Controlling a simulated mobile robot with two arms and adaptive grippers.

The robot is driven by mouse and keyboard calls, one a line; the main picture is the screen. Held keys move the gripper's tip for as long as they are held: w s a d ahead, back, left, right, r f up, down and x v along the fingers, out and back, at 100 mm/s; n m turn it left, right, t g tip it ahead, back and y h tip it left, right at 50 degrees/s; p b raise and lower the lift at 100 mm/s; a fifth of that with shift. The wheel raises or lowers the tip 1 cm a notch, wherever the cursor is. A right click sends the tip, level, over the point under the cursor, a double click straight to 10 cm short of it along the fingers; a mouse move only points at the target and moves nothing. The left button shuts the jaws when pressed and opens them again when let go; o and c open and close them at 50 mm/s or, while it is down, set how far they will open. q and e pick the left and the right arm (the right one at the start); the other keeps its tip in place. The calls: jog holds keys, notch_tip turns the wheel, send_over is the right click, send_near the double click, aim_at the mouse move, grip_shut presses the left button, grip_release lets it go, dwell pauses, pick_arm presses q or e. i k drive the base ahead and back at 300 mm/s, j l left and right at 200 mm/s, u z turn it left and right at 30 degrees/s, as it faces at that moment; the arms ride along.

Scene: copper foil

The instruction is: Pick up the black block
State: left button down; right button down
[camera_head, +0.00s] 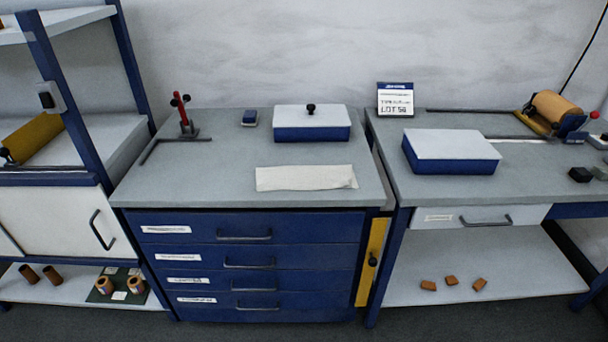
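A small black block (580,174) sits on the right-hand grey worktop (450,205), near the right edge of the picture. A second dark grey block (601,173) lies just to its right, partly cut off by the picture edge. Neither of my grippers is in view, and no arm shows near the blocks.
A blue box with a pale lid (450,145) stands left of the black block. A copper roll (556,106) on a stand is behind it. A lot sign (395,99) stands at the back. The middle worktop holds a knobbed box (311,130) and a cloth (305,178).

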aim_at(579, 174)
jog(key=z, duration=1.55)
jog(key=i+l+u, duration=0.1)
jog(key=i+l, duration=0.2)
jog(key=i, duration=0.25)
jog(key=i+l+u, duration=0.1)
jog(key=i+l, duration=0.25)
jog(key=i, duration=0.2)
jog(key=i+l, duration=0.4)
jog(key=i, duration=0.15)
jog(key=u, duration=0.05)
